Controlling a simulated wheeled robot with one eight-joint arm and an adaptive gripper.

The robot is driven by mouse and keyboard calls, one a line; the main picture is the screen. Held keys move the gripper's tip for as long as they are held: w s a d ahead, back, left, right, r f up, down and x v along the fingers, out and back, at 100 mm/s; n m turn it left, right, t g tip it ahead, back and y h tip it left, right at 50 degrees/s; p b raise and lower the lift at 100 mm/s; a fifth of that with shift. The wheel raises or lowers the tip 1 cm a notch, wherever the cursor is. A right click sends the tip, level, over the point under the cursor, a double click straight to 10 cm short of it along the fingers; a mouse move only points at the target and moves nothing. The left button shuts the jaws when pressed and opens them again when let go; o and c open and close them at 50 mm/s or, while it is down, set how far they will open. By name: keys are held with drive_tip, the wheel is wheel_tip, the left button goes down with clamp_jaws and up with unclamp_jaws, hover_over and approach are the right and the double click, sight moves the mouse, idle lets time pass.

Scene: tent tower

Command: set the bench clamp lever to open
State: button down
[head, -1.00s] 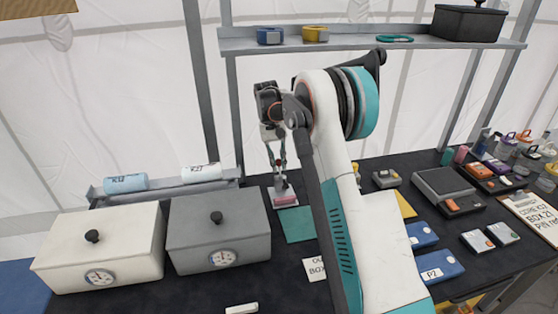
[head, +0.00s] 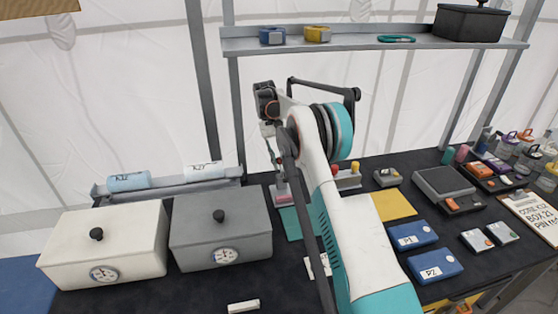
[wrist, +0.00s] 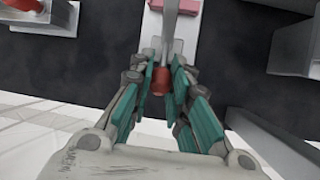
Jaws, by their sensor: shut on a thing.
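The bench clamp shows in the head view as a small pink-topped block (head: 283,194) at the back of the bench, partly hidden by my arm. In the wrist view its lever is a grey rod (wrist: 170,35) ending in a red knob (wrist: 161,82). My gripper (wrist: 162,72) is shut on the lever at the red knob, with a teal-padded finger on each side. In the head view my gripper (head: 275,158) is above the clamp and mostly hidden behind my arm. The lever's exact angle cannot be told.
A grey lidded box (head: 220,232) and a white lidded box (head: 104,243) stand at the left. A device with red and yellow knobs (head: 347,180) is just right of my arm. Blue cases (head: 434,265) lie further right. A shelf (head: 370,46) runs above the bench.

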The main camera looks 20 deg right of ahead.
drive_tip(key=c, duration=1.5)
unclamp_jaws()
drive_tip(key=shift+r, duration=0.15)
drive_tip(key=shift+v, duration=3.65)
